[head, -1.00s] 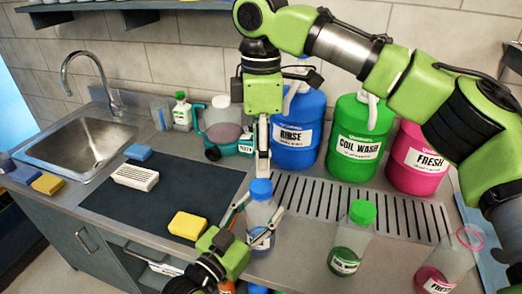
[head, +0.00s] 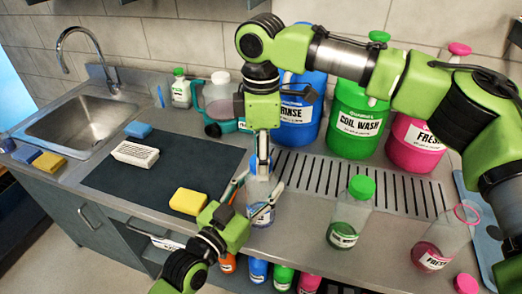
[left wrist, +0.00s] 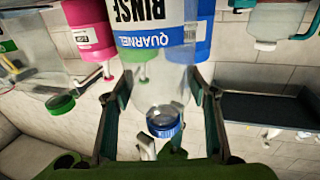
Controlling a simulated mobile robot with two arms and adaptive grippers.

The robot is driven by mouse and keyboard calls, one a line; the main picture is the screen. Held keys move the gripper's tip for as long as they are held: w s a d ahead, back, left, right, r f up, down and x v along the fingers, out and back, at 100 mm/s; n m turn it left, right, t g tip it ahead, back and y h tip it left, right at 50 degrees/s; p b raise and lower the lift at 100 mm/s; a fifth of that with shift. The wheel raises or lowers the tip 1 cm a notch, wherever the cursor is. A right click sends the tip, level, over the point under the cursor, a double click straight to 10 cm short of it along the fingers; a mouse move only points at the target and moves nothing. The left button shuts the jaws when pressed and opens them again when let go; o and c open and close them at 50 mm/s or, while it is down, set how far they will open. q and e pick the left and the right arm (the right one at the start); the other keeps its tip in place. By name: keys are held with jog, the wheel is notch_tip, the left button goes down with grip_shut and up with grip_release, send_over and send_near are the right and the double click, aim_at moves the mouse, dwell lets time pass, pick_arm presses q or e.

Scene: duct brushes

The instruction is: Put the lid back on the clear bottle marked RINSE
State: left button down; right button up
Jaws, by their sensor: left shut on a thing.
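The clear RINSE bottle (head: 261,190) stands upright on the counter in front of the slotted drain. My left gripper (head: 243,192) is shut on its sides. The left wrist view is upside down and shows the RINSE label (left wrist: 155,40) between my left fingers. The blue lid (left wrist: 164,121) shows there at the bottle's mouth; whether it is fully seated I cannot tell.
A green-lidded bottle (head: 350,212) and an open pink-liquid bottle (head: 443,240) stand to the right. Large blue (head: 300,110), green (head: 357,122) and pink jugs (head: 415,145) stand behind. A yellow sponge (head: 188,201) lies on the dark mat (head: 135,185) at left.

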jog(key=c, duration=1.1)
jog(key=m, duration=0.4)
jog(key=shift+m, duration=0.4)
jog(key=o, duration=1.3)
jog(key=shift+r, duration=0.15)
notch_tip(320, 180, up, 12)
jog(key=shift+f, duration=0.1)
